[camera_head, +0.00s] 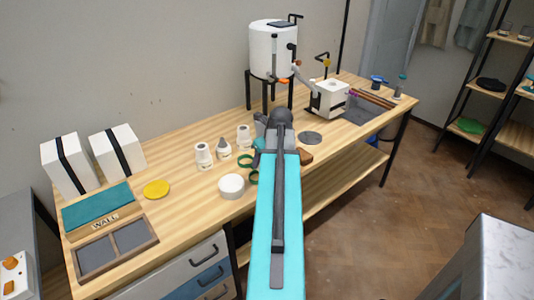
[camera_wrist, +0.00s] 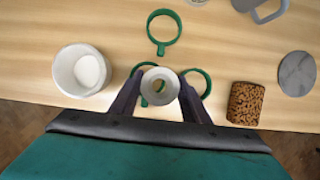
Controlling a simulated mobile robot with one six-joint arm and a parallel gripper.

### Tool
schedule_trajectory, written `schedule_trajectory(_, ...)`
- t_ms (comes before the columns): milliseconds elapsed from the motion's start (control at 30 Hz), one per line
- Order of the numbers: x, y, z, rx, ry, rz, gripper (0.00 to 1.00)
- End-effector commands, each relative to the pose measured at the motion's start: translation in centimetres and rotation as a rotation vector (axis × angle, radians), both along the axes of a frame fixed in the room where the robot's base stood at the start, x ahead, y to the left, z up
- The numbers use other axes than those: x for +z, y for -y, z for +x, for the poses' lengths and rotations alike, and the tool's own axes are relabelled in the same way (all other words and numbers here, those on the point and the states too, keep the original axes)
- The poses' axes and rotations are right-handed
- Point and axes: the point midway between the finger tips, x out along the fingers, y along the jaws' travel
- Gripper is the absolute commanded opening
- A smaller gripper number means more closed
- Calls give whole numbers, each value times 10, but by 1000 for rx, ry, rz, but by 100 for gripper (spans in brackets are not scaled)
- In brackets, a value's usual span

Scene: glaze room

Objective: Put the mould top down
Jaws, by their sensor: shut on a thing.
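The mould top (camera_wrist: 174,88) shows in the wrist view as a pale, round piece with a hole through its middle. My gripper (camera_wrist: 160,92) is shut on it, with one dark finger on each side. Through the hole I see a bit of green from a thing below. In the head view my arm hides the mould top, and my gripper is mostly hidden above the front middle of the wooden bench (camera_head: 180,215). From these views I cannot tell how high the piece is above the bench.
Green rings (camera_wrist: 163,27) lie around the gripper. A white pot (camera_wrist: 70,72) stands to the left; a brown speckled block (camera_wrist: 245,103) and grey disc (camera_wrist: 297,73) lie right.

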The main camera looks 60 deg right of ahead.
Motion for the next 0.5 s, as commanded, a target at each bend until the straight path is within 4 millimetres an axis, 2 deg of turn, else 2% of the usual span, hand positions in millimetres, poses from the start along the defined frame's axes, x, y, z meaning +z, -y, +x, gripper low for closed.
schedule_trajectory(233, 0, 7, 8, 6, 0, 0, 19)
schedule_trajectory(500, -2, 32, 20, 9, 0, 0, 19)
